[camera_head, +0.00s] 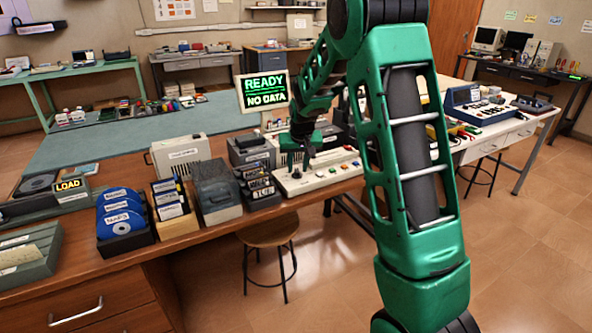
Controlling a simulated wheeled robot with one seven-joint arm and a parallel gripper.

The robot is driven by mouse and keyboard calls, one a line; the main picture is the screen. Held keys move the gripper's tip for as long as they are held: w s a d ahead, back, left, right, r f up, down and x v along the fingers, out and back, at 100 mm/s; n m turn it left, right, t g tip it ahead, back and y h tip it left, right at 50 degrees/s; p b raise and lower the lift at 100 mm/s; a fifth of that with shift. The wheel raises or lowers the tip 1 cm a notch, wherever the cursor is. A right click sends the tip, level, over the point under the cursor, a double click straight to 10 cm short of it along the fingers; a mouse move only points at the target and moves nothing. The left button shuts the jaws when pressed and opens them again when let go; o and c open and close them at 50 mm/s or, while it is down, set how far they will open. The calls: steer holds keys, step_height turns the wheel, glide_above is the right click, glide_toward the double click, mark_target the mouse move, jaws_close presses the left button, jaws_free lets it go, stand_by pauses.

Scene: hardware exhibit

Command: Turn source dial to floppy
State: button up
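A light beige control console (326,181) lies on the brown desk, with small coloured buttons toward its right part. My gripper (300,158) is at the end of the green arm, pointing down over the left part of the console. A small dark knob (296,173), possibly the source dial, shows just below the gripper. I cannot read its setting or tell whether the fingers touch it. The fingers are too small and dark to show whether they are open or shut.
A box of labelled disks (120,216), a grey lidded case (215,186) and a cartridge holder (258,188) stand left of the console. A stool (268,234) is in front of the desk.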

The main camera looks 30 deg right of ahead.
steer(key=shift+w+d+f, duration=0.1)
steer(key=shift+w+f, duration=0.2)
steer(key=shift+f, duration=0.35)
steer(key=shift+c, duration=0.5)
jaws_close()
